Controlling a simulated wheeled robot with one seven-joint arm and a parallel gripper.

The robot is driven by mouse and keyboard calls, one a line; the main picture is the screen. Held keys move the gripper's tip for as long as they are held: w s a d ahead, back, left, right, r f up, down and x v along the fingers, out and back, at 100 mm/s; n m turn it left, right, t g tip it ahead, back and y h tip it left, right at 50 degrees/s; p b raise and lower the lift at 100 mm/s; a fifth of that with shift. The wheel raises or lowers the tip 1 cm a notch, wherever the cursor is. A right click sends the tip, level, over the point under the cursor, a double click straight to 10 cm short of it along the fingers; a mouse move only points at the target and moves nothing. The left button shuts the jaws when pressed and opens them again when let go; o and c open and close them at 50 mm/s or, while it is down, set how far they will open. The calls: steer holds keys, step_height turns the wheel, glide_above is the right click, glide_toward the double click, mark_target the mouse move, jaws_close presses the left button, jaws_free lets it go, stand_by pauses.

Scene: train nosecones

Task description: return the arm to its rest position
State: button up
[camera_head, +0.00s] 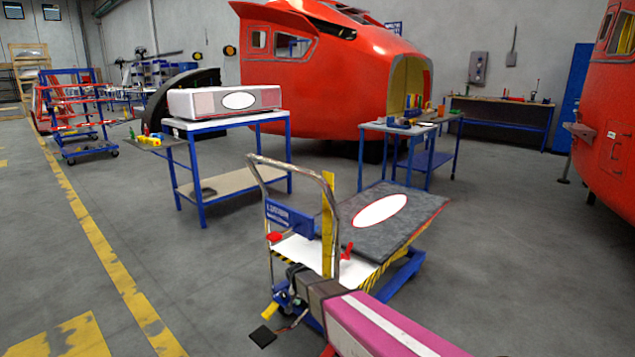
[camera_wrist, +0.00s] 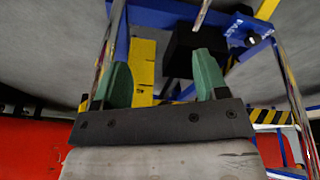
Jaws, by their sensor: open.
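My gripper (camera_wrist: 163,78) shows in the wrist view as two green fingers on a dark bar. The fingers stand wide apart and are open, with nothing held between them. Behind them are a yellow upright (camera_wrist: 143,68), a black block (camera_wrist: 193,53) and blue parts of a cart. In the head view, the wheeled lift cart (camera_head: 297,252) with a bent metal handle stands close in front of me. The gripper's fingers cannot be made out clearly in the head view. How far they are from the cart's handle cannot be told.
A grey panel (camera_head: 425,205) with a white oval lies on the cart. A blue-legged table (camera_head: 235,183) carries a white-and-red part. Another table (camera_head: 400,130) holds tools by the red train nosecone (camera_head: 330,85). A second red nosecone (camera_head: 605,140) is at right.

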steer(key=s+d+r+n+g, duration=0.1)
steer(key=s+d+r, duration=0.3)
steer(key=s+d, duration=0.2)
steer(key=s+d+r+n+y, duration=0.1)
steer(key=s+d+r, duration=0.4)
steer(key=s+d, duration=0.2)
steer(key=s+d+r+n+g+y, duration=0.1)
steer(key=s+d+r, duration=0.3)
steer(key=d, duration=0.6)
steer(key=s, duration=0.2)
steer(key=shift+s+d+r+n+g, duration=0.25)
steer(key=shift+s+r+n+g, duration=0.05)
steer(key=shift+s+r+n, duration=0.1)
